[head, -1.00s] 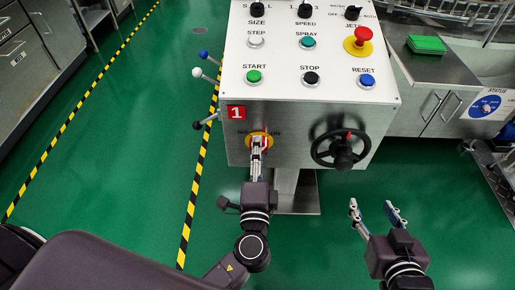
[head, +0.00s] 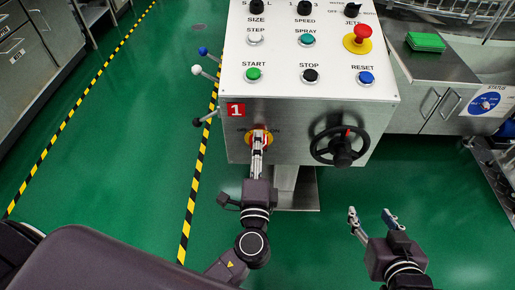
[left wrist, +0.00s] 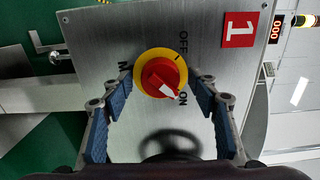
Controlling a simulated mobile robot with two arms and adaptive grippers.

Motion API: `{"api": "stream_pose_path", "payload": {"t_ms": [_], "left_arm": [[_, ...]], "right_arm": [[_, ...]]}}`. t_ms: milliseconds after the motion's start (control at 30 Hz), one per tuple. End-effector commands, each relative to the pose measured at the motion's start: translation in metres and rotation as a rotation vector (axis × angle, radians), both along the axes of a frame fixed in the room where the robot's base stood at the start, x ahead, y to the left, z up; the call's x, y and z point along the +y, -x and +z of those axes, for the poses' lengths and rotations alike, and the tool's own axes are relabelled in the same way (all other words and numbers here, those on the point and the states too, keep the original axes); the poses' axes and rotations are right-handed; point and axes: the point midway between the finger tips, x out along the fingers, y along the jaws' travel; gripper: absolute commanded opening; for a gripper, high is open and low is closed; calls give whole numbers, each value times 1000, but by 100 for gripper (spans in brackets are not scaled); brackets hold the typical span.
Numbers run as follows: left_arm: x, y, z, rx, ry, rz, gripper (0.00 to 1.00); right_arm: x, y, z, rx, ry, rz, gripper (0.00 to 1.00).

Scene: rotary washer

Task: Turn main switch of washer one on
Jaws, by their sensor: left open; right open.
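The main switch is a red knob (left wrist: 160,78) on a yellow ring, on the front of the washer panel marked 1. Its white pointer points toward the ON label in the left wrist view. It also shows in the head view as the red and yellow switch (head: 266,139), partly hidden by my fingers. My left gripper (head: 259,147) is open in front of the switch. In the left wrist view its blue-padded fingers (left wrist: 165,92) lie on either side of the knob, with visible gaps. My right gripper (head: 370,217) is open and empty, low at the right.
A black handwheel (head: 343,147) sits right of the switch. A red emergency button (head: 362,36) and several push buttons are on the panel top. Levers with ball ends (head: 197,71) stick out left of the panel. Green floor around the pedestal is clear.

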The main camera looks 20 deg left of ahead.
Motion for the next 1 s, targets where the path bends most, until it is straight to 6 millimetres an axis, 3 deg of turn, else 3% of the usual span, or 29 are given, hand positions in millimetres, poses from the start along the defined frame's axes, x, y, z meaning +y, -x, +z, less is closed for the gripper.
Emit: {"api": "stream_pose_path", "payload": {"t_ms": [267,700,1000], "left_arm": [[-3,11,-1,3,1,0,55],[-27,94,-1,3,0,-1,55],[-33,115,0,0,0,0,55]], "right_arm": [[1,0,1,-3,-2,2,51],[1,0,1,-2,-1,1,51],[0,0,0,-2,-1,1,51]]}}
